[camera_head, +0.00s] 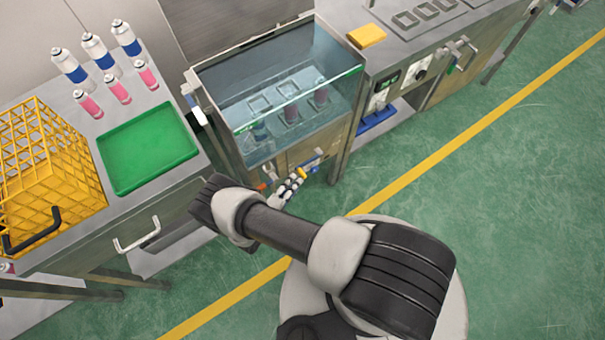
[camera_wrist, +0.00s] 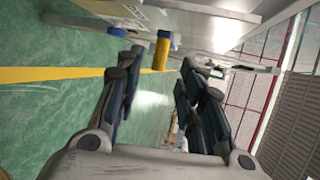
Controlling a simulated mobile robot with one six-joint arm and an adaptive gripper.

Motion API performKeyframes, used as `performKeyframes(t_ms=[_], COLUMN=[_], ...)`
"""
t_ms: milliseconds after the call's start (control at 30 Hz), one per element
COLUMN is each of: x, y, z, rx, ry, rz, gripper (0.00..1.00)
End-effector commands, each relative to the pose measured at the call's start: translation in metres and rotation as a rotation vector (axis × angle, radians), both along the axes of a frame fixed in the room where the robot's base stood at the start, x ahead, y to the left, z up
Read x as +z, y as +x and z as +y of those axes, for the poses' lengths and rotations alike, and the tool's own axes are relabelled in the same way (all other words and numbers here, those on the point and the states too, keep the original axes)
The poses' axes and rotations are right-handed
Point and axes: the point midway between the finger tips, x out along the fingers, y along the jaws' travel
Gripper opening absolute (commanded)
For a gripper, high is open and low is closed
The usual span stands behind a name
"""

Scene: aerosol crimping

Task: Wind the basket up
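A glass-walled water tank (camera_head: 240,110) stands in the middle of the bench row. Inside it, a slotted basket (camera_head: 272,112) sits low, with a few cans in or beside its square slots. On the tank's front is a small yellow grip (camera_head: 302,172), like a crank handle. In the wrist view the yellow grip (camera_wrist: 161,50) stands just ahead of my fingertips, roughly between them. My gripper (camera_head: 293,186) is at the tank's front, and in the wrist view its fingers (camera_wrist: 158,80) are apart with nothing held. Whether a finger touches the grip cannot be told.
A yellow wire crate (camera_head: 50,155) and a green tray (camera_head: 147,147) are on the left bench, with several cans behind. A yellow block (camera_head: 366,36) lies on the right bench. A blue pedal-like part (camera_head: 377,117) is below. The green floor on the right is clear.

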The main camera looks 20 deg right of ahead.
Motion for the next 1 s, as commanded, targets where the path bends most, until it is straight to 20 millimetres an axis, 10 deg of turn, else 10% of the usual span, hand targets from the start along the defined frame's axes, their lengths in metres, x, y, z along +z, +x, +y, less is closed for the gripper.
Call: performKeyframes(t_ms=[400,1000], x=[-0.02,-0.02], y=[0.042,0.046], z=[-0.049,-0.052], rx=[-0.002,0.001], ry=[0.0,0.0], rz=[0.0,0.0], gripper=[0.35,0.21])
